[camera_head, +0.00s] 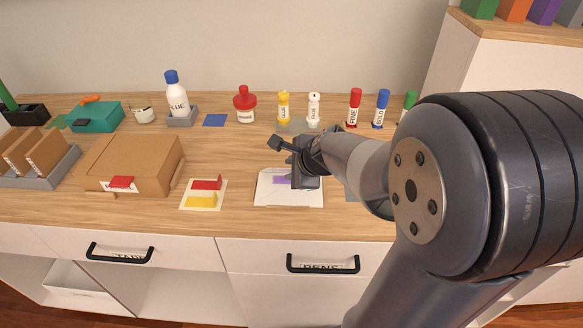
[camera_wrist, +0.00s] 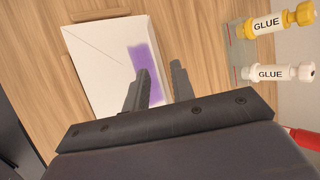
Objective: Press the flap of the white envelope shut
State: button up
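The white envelope (camera_head: 265,192) lies on the wooden counter, below my gripper (camera_head: 297,160) in the head view. A purple patch (camera_head: 281,180) is on it. In the wrist view the envelope (camera_wrist: 95,60) shows faint crease lines and the purple patch (camera_wrist: 146,72) along its right part. I cannot tell the flap's edge or whether it lies flat. My gripper (camera_wrist: 162,84) has its two fingers apart with nothing between them. The left finger overlaps the purple patch in the picture; contact cannot be judged. My arm hides some of the envelope's right side in the head view.
A yellow glue stick (camera_head: 284,107) and a white one (camera_head: 314,110) stand behind the envelope, with red (camera_head: 354,108) and blue (camera_head: 381,108) markers. A card with red and yellow pieces (camera_head: 189,206) and a cardboard box (camera_head: 135,165) lie left. Bare counter separates them.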

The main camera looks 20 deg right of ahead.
jog(key=shift+c, duration=0.3)
grip_shut()
jog(key=shift+f, duration=0.15)
jog(key=b, duration=0.2)
jog(key=shift+s+a+f+t+b, duration=0.1)
jog(key=shift+s+f+t+b, duration=0.05)
jog(key=shift+f+t+b, duration=0.2)
jog(key=t+b, duration=0.1)
jog(key=b, duration=0.3)
jog(key=s+f+n+t+b, duration=0.1)
jog(key=b, duration=0.4)
jog(key=shift+s+a+f+t+h+b, duration=0.1)
jog(key=shift+a+t+h+b, duration=0.05)
jog(key=shift+t+h+b, duration=0.2)
jog(key=shift+t+b, duration=0.3)
jog(key=shift+b, duration=0.45)
jog(key=shift+s, duration=0.1)
jog(key=shift+c, duration=2)
grip_release()
jog(key=o, duration=0.5)
jog(key=shift+c, duration=0.2)
